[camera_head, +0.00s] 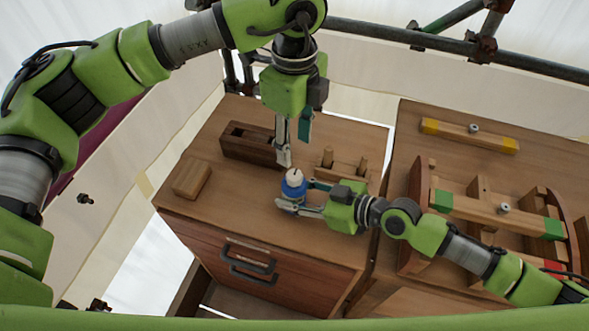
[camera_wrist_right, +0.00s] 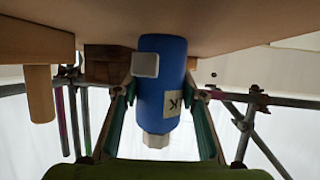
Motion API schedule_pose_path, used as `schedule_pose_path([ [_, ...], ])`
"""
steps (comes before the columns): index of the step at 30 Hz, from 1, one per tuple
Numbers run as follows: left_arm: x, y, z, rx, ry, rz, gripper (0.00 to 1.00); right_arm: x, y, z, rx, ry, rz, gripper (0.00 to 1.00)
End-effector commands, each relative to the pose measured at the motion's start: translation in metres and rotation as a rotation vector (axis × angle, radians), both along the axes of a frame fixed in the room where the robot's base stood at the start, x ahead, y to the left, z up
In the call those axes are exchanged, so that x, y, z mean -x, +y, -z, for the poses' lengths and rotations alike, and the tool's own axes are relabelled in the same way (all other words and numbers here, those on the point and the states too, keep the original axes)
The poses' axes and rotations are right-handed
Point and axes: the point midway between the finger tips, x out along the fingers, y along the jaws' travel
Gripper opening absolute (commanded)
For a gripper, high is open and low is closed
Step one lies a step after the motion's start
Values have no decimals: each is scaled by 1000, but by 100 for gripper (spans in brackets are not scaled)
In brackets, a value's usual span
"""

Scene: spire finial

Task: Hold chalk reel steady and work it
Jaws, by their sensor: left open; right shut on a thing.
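The chalk reel (camera_head: 293,187) is a blue upright body with a white top, standing on the wooden cabinet top. My right gripper (camera_head: 298,196) is shut around its body from the right side. In the right wrist view, which looks upside down, the blue reel (camera_wrist_right: 162,85) sits between the two fingers, with a pale label and a white block on its side. My left gripper (camera_head: 294,142) is open, pointing down above and just behind the reel, apart from its white top. The reel's lower part is partly hidden by the right fingers.
A wooden block (camera_head: 191,179) lies to the left on the cabinet top (camera_head: 240,215). A dark slotted wooden box (camera_head: 248,143) and a peg rack (camera_head: 343,168) stand behind the reel. A wooden rack with colour-marked bars (camera_head: 470,212) is on the right table. Scaffold pipes (camera_head: 450,45) run behind.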

Motion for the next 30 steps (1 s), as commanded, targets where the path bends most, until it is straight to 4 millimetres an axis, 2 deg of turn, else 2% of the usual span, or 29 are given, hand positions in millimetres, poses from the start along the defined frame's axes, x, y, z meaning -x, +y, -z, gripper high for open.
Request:
schedule_pose_path([
  [6,1,1,46,-1,4,1,41,0,0,-1,-1,0,0,14],
  [12,1,0,79,0,2,1,41,0,0,-1,-1,0,0,14],
  [18,0,0,94,0,0,2,41,0,0,-1,-1,0,0,14],
  [27,0,0,96,0,0,2,41,0,0,-1,-1,0,0,14],
  [30,0,0,96,0,0,2,15,0,0,-1,-1,0,0,14],
])
